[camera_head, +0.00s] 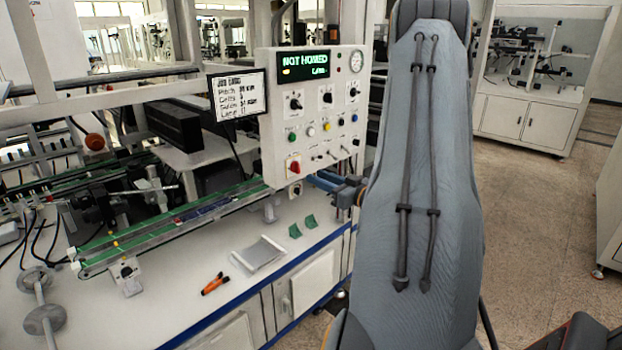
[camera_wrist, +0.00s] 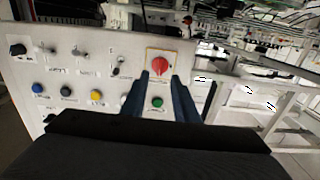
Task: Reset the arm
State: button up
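My gripper (camera_head: 325,182) shows partly in the head view, just right of the control panel's lower part; my arm hides the rest. In the wrist view my gripper (camera_wrist: 163,78) has its two dark blue fingers apart, with nothing held between them. The panel appears upside down there. A red rotary knob (camera_wrist: 159,66) on a yellow plate shows between and beyond the fingertips, and a green button (camera_wrist: 157,102) shows between the fingers. I cannot tell the gap to the panel. In the head view the control panel (camera_head: 277,110) has a display (camera_head: 307,66) reading "NOT HOMED".
A small monitor (camera_head: 238,94) stands left of the panel. A green-edged rail (camera_head: 170,228) crosses the white bench (camera_head: 205,315). An orange-handled tool (camera_head: 214,284), a grey tray (camera_head: 260,254) and two green pieces (camera_head: 310,220) lie on it. Open floor (camera_head: 530,215) is at right.

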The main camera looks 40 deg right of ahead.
jog(key=shift+s, duration=0.4)
jog(key=w+a+f+g+h, duration=0.1)
jog(key=w+a+f+g, duration=0.2)
jog(key=a, duration=0.5)
jog(key=w+a+g+h, duration=0.2)
jog(key=w+a+g, duration=0.1)
jog(key=a+g, duration=0.3)
jog(key=s+a+f+g+y, duration=0.1)
jog(key=s+a+g, duration=0.6)
jog(key=s+a, duration=1.5)
jog(key=a+f, duration=0.1)
jog(key=a, duration=0.2)
jog(key=shift+m+g+y+b, duration=0.3)
jog(key=shift+m+y+b, duration=0.05)
jog(key=shift+m+y, duration=0.05)
jog(key=shift+d, duration=0.1)
